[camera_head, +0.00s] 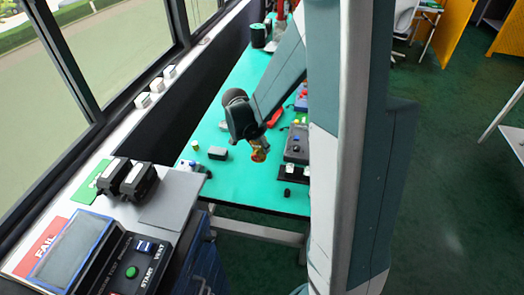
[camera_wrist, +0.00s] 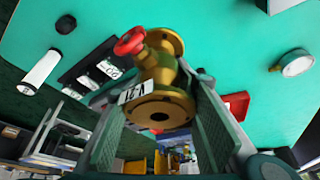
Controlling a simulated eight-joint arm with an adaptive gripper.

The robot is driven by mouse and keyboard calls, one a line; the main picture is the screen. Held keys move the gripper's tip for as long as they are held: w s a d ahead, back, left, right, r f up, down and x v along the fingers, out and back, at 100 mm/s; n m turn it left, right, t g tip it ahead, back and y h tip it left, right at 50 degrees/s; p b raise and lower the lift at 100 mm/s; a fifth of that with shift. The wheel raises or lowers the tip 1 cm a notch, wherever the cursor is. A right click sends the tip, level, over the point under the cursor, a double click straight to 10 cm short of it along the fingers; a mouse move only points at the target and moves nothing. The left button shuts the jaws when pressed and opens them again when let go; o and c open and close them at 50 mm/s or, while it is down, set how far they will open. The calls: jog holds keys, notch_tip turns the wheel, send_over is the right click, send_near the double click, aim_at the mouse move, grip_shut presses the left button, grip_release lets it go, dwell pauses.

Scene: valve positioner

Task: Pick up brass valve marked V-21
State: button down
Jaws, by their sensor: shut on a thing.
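The brass valve (camera_wrist: 160,75) has a red handwheel, round flanges and a white tag that reads V-21. In the wrist view my gripper (camera_wrist: 165,125) is shut on it, with a green-grey pad on each side of the valve body. In the head view my gripper (camera_head: 258,145) hangs over the green table, and the small brass valve (camera_head: 259,155) shows at its fingertips. The valve appears held above the table top, though the exact gap is hard to tell.
A round gauge (camera_wrist: 296,63) and a white cylinder (camera_wrist: 39,72) show in the wrist view. A test station (camera_head: 95,255) stands front left.

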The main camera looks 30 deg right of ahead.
jog(key=shift+r, duration=0.9)
